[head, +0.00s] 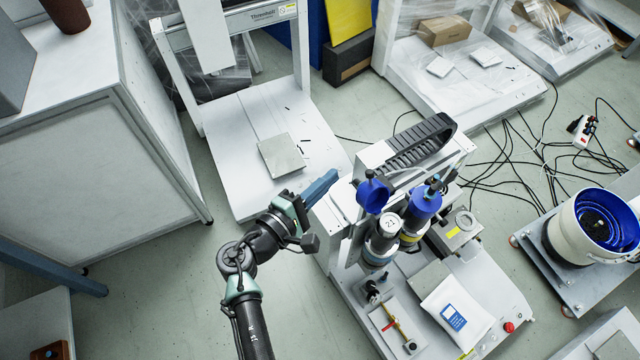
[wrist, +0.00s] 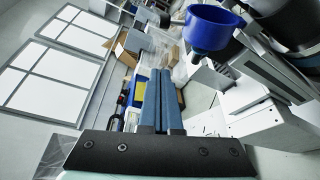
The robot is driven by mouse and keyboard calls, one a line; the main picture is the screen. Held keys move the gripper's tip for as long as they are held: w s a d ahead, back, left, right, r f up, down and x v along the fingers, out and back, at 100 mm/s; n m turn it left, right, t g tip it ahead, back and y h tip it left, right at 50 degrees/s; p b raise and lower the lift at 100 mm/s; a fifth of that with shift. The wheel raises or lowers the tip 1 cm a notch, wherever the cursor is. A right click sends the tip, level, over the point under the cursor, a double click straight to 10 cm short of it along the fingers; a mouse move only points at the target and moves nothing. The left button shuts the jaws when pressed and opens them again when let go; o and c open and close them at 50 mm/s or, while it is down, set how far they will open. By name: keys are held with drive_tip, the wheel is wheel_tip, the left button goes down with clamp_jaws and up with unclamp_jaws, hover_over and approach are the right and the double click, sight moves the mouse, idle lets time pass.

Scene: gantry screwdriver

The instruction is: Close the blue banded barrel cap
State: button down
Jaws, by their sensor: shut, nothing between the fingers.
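The blue cap (head: 372,194) stands tilted up beside the tops of two dark barrels. The nearer barrel (head: 380,243) shows a blue band low down and a pale top marked 21; the cap appears swung off it. The barrel behind it has a yellow band (head: 410,239) and a blue cover (head: 424,200) on top. My gripper (head: 333,176) is shut and empty, just left of the raised cap with a small gap. In the wrist view, my blue fingers (wrist: 160,74) lie side by side, and the cap (wrist: 213,28) is at upper right, apart from them.
A machine with a black cable chain (head: 420,143) stands behind the barrels. A white bag (head: 455,308) lies on its bed at front right. A white bucket with blue inside (head: 592,225) is at far right. A frame with a pale platform (head: 240,150) stands behind my gripper.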

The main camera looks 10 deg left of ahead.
sight(367, 187)
drive_tip(key=shift+w+d+r+p, duration=0.2)
drive_tip(key=shift+w+d, duration=0.1)
drive_tip(key=shift+d, duration=0.55)
drive_tip(key=shift+w+d+r+p, duration=0.1)
drive_tip(key=shift+w+d+p, duration=0.2)
drive_tip(key=shift+d, duration=0.55)
drive_tip(key=shift+w+d+r+p, duration=0.15)
drive_tip(key=shift+w+d, duration=0.15)
drive_tip(key=shift+d, duration=0.55)
drive_tip(key=shift+f+b, duration=0.1)
drive_tip(key=shift+b, duration=0.2)
drive_tip(key=shift+s+d+r+m+t+b, duration=0.2)
drive_tip(key=shift+m+t+b, duration=0.1)
drive_tip(key=shift+m+b, duration=0.55)
